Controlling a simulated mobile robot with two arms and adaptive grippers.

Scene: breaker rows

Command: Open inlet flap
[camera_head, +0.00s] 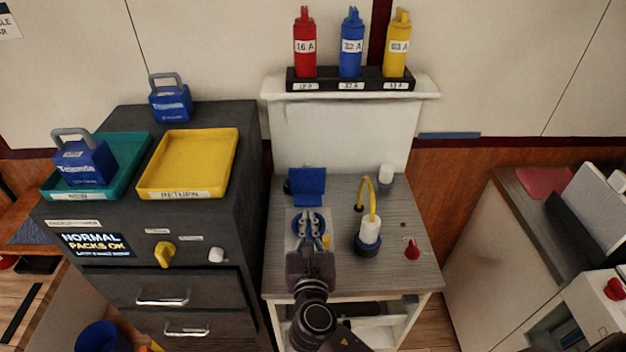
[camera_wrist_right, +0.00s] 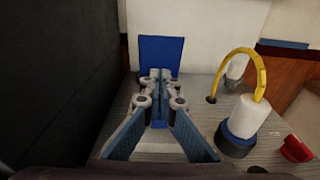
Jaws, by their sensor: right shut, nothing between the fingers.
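The inlet flap, a blue square panel (camera_head: 308,181), stands raised at the back of a pale inlet plate (camera_head: 293,240) on the grey-topped cabinet. It also shows in the right wrist view (camera_wrist_right: 158,52), upright just beyond my fingertips. A blue round part of the inlet shows around my fingers and is partly hidden by them. My right gripper (camera_head: 309,214) is over the inlet, in front of the flap, shut and empty. Its fingers meet in the right wrist view (camera_wrist_right: 160,77); I cannot tell whether they touch the flap. My left gripper is not in view.
Right of the inlet stands a white and blue cylinder (camera_head: 369,236) with a yellow hose (camera_head: 366,187), and a red knob (camera_head: 412,249). A dark cabinet with a yellow tray (camera_head: 222,150) rises close on the left. Bottles (camera_head: 351,45) stand on the shelf behind.

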